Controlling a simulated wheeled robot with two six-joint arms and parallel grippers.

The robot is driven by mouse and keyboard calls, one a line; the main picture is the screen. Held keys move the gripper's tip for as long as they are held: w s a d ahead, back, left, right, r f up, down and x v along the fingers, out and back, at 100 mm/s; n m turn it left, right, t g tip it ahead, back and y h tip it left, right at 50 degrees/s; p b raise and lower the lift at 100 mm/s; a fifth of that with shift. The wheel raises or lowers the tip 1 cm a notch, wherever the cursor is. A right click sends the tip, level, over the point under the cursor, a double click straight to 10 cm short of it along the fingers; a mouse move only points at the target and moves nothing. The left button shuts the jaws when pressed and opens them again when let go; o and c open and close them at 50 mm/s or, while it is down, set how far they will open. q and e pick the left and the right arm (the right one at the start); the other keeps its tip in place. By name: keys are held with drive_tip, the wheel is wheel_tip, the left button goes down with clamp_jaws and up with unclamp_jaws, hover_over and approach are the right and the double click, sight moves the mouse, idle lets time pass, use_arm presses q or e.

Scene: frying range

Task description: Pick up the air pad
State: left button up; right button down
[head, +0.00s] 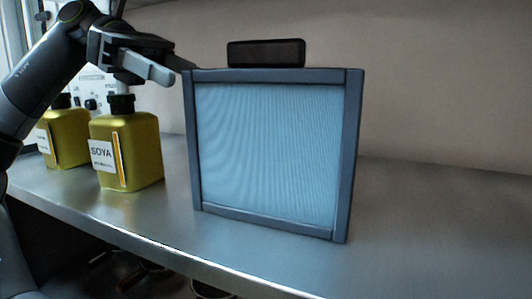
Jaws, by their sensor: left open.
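The air pad (268,150), a light blue ribbed panel in a dark blue-grey square frame, stands upright on the metal counter. A black block-like part (266,53) shows at its top edge; I cannot tell whether it is attached or behind. My left gripper (178,72) is open and empty at the pad's upper left corner. One finger lies close to the corner; I cannot tell whether it touches. The right gripper is not in view.
Two yellow-green bottles with black caps, a front one labelled SOYA (128,150) and another behind (66,135), stand left of the pad under my left arm. The metal counter (440,215) is clear to the right. Its front edge runs along the bottom.

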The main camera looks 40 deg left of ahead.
sight(221, 91)
use_arm(q)
drive_tip(key=shift+x, duration=1.15)
drive_tip(key=x, duration=0.1)
drive_tip(key=p+x, duration=0.1)
drive_tip(key=x, duration=0.1)
drive_tip(key=p+x, duration=0.1)
drive_tip(key=shift+w+d+r, duration=0.1)
drive_tip(key=shift+d+r, duration=0.1)
drive_tip(key=shift+d, duration=0.1)
drive_tip(key=shift+d+f, duration=0.2)
drive_tip(key=shift+d, duration=0.15)
drive_tip(key=shift+a, duration=0.1)
drive_tip(key=shift+c, duration=0.8)
clamp_jaws()
